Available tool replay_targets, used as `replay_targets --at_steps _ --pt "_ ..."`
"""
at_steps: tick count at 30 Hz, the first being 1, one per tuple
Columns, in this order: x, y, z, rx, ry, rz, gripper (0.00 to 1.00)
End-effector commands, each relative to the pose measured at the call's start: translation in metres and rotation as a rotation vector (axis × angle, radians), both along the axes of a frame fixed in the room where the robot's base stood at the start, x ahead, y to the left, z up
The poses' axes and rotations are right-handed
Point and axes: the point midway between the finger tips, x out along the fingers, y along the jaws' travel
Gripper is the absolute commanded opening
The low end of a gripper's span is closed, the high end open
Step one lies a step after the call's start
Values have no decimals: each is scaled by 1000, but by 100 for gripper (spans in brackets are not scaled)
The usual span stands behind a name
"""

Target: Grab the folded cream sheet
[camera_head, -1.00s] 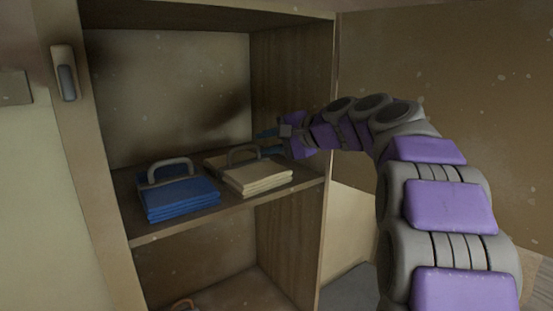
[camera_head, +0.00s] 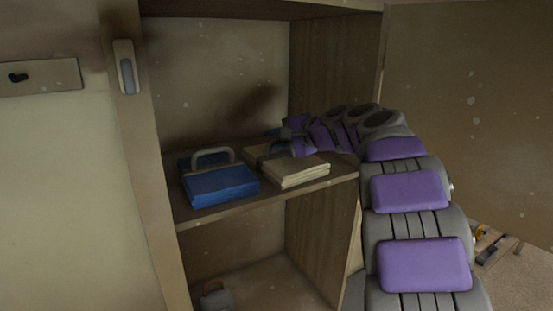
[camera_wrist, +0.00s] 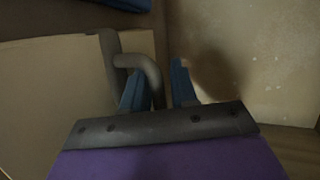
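The folded cream sheet (camera_head: 300,174) lies on the cabinet shelf, right of the blue one, with a grey handle standing on it. In the wrist view the cream sheet (camera_wrist: 50,105) fills the left side, and its handle (camera_wrist: 140,62) bends down toward my fingers. My gripper (camera_head: 279,141) is over the back of the sheet at the handle, partly hiding it. In the wrist view my gripper (camera_wrist: 160,88) has its blue fingers apart, one leg of the handle showing between them. A gap shows between the handle and the right finger.
A folded blue sheet (camera_head: 222,184) with its own grey handle sits at the left of the shelf (camera_head: 205,219). The cabinet's right side wall (camera_head: 320,235) stands close to my arm. A small grey object (camera_head: 215,296) is in the lower compartment. Tools (camera_head: 490,247) lie on the floor at right.

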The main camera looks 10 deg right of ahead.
Motion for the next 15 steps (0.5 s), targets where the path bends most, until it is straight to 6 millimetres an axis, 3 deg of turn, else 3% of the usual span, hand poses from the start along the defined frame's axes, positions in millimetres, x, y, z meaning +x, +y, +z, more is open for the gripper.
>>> replay_targets --at_steps 4,12,15 --pt "11 -1 -5 5 2 -3 28" --pt "12 2 -6 5 0 -4 28" --pt "13 7 -6 2 -1 -4 19"
